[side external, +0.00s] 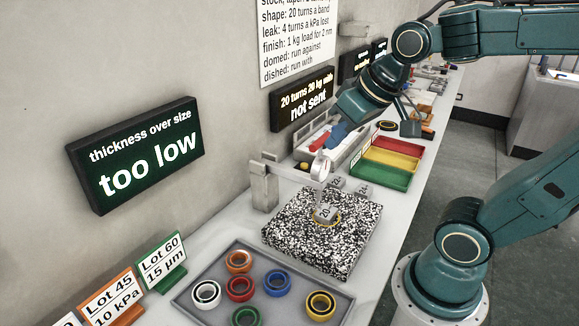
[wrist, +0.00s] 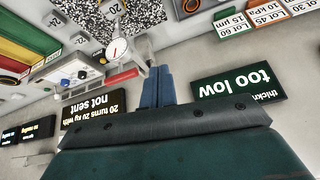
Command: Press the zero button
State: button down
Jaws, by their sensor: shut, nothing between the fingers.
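My gripper (side external: 335,136) has blue fingers closed together with nothing between them. It hangs in front of the wall, near a pale box (side external: 346,150) with a red part (side external: 320,141). In the wrist view, the closed fingers (wrist: 157,69) are beside a round dial gauge (wrist: 117,49) and a red bar (wrist: 121,78). I cannot tell whether the fingertips touch anything.
A grey tray (side external: 192,307) holds several coloured rings. Red, yellow and green bins (side external: 385,177) stand behind. Screens read "too low" (side external: 137,155) and "not sent" (side external: 302,99).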

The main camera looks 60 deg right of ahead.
jog(key=w+d+f+m, duration=0.1)
jog(key=w+d+m, duration=0.2)
jog(key=w+d, duration=0.5)
jog(key=m+t+h, duration=0.2)
jog(key=m+h, duration=0.1)
jog(key=m, duration=0.6)
send_over(306, 166)
notch_tip(306, 166, down, 17)
jog(key=shift+f, duration=0.1)
jog(key=shift+f, duration=4.25)
